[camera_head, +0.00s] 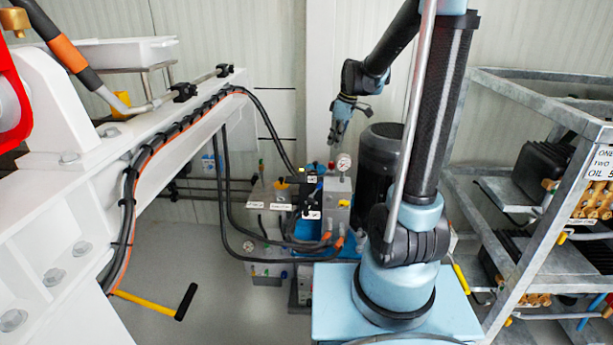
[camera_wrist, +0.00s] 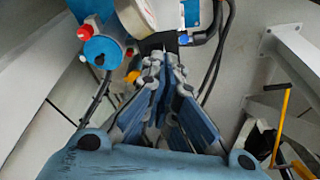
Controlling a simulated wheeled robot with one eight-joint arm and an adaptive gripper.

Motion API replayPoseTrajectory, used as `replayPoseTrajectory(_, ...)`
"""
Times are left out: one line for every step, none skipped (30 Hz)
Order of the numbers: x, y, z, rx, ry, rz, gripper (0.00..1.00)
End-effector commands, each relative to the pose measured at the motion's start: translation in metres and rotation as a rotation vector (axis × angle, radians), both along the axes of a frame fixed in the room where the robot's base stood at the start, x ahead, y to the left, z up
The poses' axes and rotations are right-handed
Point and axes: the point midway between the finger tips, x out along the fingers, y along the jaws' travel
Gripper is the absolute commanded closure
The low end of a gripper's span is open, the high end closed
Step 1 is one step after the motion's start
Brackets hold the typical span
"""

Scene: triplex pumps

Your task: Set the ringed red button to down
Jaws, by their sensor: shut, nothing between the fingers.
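My gripper (camera_head: 336,138) is shut and empty, pointing down above the pump unit (camera_head: 318,200) in the head view. In the wrist view my gripper (camera_wrist: 163,62) has its fingers together in front of the unit's blue and grey parts. A small red knob (camera_wrist: 83,31) sits on the side of a blue round part, left of the fingertips and apart from them. A small red spot (camera_head: 331,166) shows on top of the unit, just below my gripper, beside the white gauge (camera_head: 343,162). I cannot tell which red part is the ringed button or its position.
A dark motor cylinder (camera_head: 379,165) stands right of the unit. A white beam (camera_head: 165,145) with black hoses reaches in from the left. A metal shelf rack (camera_head: 530,200) stands at the right. Grey floor (camera_head: 190,270) is open at left centre.

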Motion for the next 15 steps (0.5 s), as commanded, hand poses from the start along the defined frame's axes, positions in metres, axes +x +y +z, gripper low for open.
replayPoseTrajectory(0.015, 0.008, -0.005, 0.005, -0.002, 0.041, 1.00)
replayPoseTrajectory(0.022, 0.013, -0.008, 0.008, -0.005, 0.066, 1.00)
replayPoseTrajectory(0.031, 0.019, -0.013, 0.011, -0.007, 0.100, 1.00)
replayPoseTrajectory(0.038, 0.024, -0.016, 0.014, -0.009, 0.126, 1.00)
replayPoseTrajectory(0.045, 0.029, -0.020, 0.018, -0.012, 0.153, 1.00)
replayPoseTrajectory(0.054, 0.035, -0.025, 0.023, -0.016, 0.186, 1.00)
replayPoseTrajectory(0.060, 0.040, -0.029, 0.026, -0.018, 0.209, 1.00)
replayPoseTrajectory(0.066, 0.044, -0.033, 0.028, -0.021, 0.234, 1.00)
replayPoseTrajectory(0.074, 0.049, -0.038, 0.032, -0.025, 0.263, 1.00)
replayPoseTrajectory(0.079, 0.053, -0.042, 0.034, -0.026, 0.283, 1.00)
replayPoseTrajectory(0.084, 0.057, -0.046, 0.037, -0.029, 0.303, 1.00)
replayPoseTrajectory(0.089, 0.062, -0.051, 0.041, -0.032, 0.327, 1.00)
replayPoseTrajectory(0.093, 0.065, -0.054, 0.043, -0.033, 0.342, 1.00)
replayPoseTrajectory(0.096, 0.068, -0.056, 0.046, -0.035, 0.356, 1.00)
replayPoseTrajectory(0.100, 0.071, -0.060, 0.048, -0.037, 0.372, 1.00)
